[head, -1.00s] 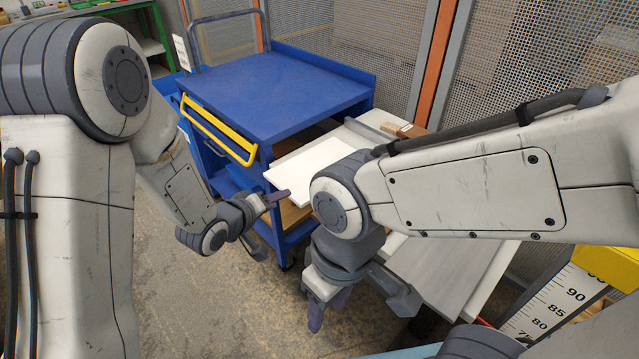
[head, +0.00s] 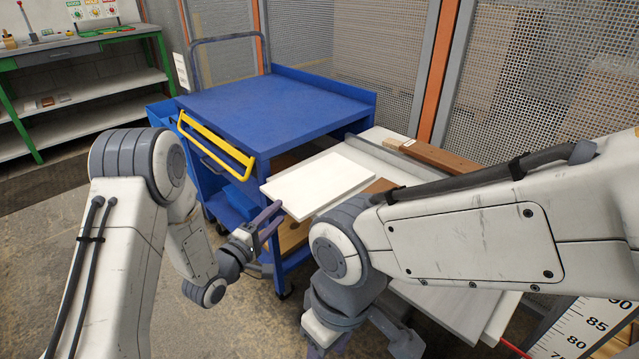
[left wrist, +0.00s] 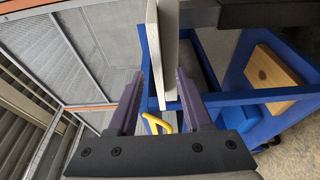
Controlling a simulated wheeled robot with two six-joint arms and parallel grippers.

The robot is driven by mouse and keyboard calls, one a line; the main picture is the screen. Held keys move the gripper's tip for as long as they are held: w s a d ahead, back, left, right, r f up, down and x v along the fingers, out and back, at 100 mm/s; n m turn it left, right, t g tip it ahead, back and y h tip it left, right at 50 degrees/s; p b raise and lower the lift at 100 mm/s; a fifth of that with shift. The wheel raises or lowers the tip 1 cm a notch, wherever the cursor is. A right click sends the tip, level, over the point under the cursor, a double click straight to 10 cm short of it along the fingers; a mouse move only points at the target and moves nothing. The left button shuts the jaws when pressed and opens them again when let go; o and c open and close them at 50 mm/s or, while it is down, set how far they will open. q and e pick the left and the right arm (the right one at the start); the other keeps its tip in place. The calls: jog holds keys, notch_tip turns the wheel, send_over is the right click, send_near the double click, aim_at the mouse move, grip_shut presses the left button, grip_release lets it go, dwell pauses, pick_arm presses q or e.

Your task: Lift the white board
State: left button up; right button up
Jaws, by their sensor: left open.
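The white board (head: 318,184) is a flat, pale slab in the middle of the head view, beside the blue cart. Its near left edge faces my left gripper (head: 276,237), which is open just in front of and below that edge. In the left wrist view the board (left wrist: 165,55) shows as a pale slab seen edge-on. Its near end lies in the gap between the spread fingers of my left gripper (left wrist: 160,90), with space on both sides. My right gripper (head: 358,340) points down at the bottom of the head view, its fingers mostly cut off.
The blue cart (head: 275,105) with a yellow handle (head: 215,140) stands close behind my left gripper. A bench with a grey plank (head: 455,305) and a brown wooden strip (head: 440,158) lies right of the board. Mesh panels close off the back. A green-framed shelf (head: 90,85) is far left.

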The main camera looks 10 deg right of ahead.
aim_at(283, 208)
pick_arm(q)
jog(key=x, duration=0.4)
jog(key=shift+d+r, duration=0.15)
grip_shut()
dwell(1.2)
